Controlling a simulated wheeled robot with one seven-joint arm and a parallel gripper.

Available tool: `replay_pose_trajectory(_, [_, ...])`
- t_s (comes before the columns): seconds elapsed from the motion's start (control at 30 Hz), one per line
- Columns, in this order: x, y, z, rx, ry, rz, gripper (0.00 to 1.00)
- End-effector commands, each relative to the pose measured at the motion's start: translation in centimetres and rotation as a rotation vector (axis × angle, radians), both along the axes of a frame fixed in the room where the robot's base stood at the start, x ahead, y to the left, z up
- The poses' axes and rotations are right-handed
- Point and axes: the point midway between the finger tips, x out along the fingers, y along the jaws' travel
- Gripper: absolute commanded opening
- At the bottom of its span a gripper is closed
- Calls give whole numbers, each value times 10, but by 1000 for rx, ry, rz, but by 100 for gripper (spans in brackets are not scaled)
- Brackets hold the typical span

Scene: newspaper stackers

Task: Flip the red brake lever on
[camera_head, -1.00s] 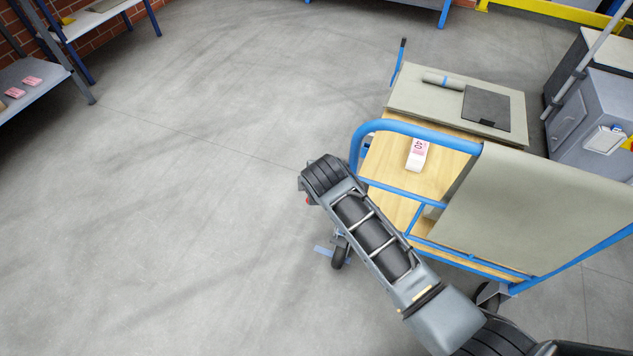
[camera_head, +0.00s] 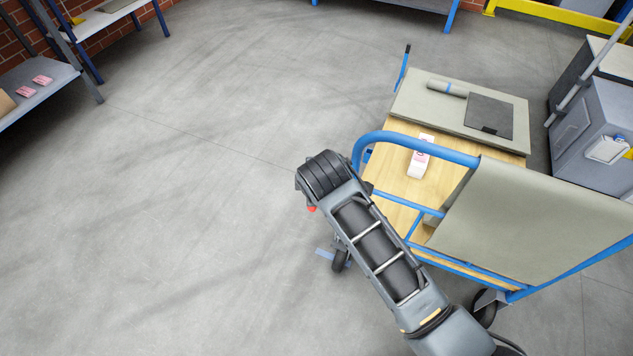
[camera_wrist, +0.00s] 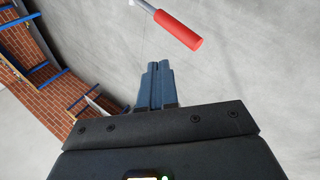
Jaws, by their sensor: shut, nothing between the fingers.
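The red brake lever (camera_wrist: 179,30) shows in the wrist view as a red cylindrical grip on a thin grey rod, near the top and a little right of centre. In the head view only a small red bit of it (camera_head: 311,209) shows beside the end of my arm, above the cart's caster wheel. My gripper (camera_wrist: 158,68) is shut and empty, its two fingers together. Its tips lie just below the red grip in the wrist view, with a visible gap in the picture. In the head view my arm hides the gripper.
A blue-framed cart (camera_head: 420,138) with a wooden deck stands right of my arm, carrying a pink-and-white packet (camera_head: 419,160) and grey-green boards. A grey cabinet (camera_head: 595,120) stands at far right. Shelves (camera_head: 45,85) stand at upper left. The floor to the left is clear.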

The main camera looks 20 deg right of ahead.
Motion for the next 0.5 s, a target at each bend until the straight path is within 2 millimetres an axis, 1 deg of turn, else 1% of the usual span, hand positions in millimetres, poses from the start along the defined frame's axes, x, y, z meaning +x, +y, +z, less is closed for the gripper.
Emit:
replay_pose_trajectory(0.1, [-13,5,14,1,-2,1,0])
replay_pose_trajectory(0.23, [-21,9,25,0,-2,0,0])
replay_pose_trajectory(0.37, [-25,10,30,-1,-2,0,0])
replay_pose_trajectory(0.5, [-26,10,31,-1,-2,-1,0])
